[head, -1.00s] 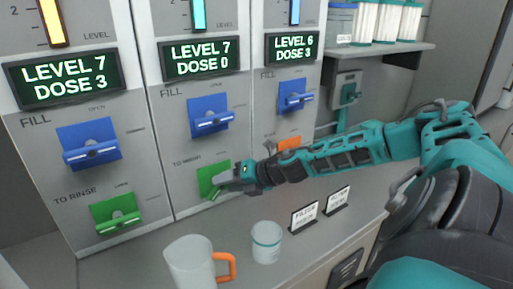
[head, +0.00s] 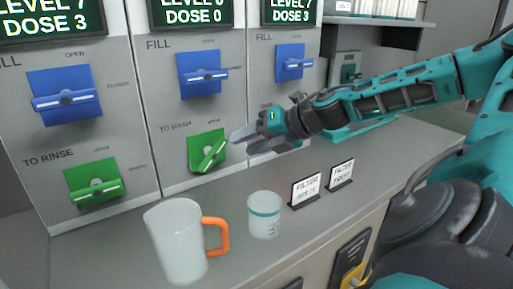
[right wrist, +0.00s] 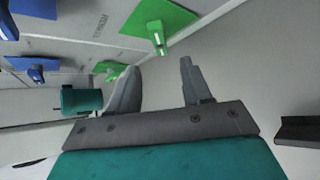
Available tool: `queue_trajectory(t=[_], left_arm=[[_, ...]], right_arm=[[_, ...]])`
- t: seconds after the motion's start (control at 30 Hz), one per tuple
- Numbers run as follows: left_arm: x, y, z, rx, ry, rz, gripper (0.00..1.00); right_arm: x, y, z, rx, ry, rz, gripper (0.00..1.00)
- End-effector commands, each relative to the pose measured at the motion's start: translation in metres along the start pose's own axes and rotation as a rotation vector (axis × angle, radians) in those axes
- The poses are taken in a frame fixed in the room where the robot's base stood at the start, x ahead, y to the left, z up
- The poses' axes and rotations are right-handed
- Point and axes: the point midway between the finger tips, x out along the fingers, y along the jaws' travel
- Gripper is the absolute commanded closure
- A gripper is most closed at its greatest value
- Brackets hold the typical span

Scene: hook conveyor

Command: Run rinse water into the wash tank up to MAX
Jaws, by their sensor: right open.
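The middle panel's green TO WASH valve (head: 207,151) has its handle turned to a steep diagonal. My right gripper (head: 240,142) is open and empty, just right of this valve and apart from it. In the right wrist view the open fingers (right wrist: 158,80) have nothing between them, and a green valve (right wrist: 160,22) is ahead of them. The middle display (head: 193,12) shows DOSE 0, its level line cut off by the frame. The right display (head: 291,11) shows LEVEL 7, DOSE 3. The level gauges are out of frame. My left gripper is not in view.
The left panel has a green TO RINSE valve (head: 94,186). Blue FILL valves (head: 64,97) are above. A mug with an orange handle (head: 177,245), a teal-banded cup (head: 264,216) and two filter signs (head: 305,189) stand on the counter (head: 100,250).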

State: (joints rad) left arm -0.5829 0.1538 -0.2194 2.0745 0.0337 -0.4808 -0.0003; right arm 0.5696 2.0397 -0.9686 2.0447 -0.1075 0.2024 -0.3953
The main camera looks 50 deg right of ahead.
Motion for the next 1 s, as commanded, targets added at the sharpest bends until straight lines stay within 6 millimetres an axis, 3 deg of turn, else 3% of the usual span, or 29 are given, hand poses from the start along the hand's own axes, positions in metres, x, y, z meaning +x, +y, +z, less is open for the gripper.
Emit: queue_trajectory(t=[0.27,1.0], left_arm=[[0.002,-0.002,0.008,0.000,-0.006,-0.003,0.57],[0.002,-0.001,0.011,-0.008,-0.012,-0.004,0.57]], right_arm=[[-0.017,0.000,0.000,0.000,-0.002,0.000,0.51],[-0.017,0.000,0.000,0.000,0.000,0.000,0.51]])
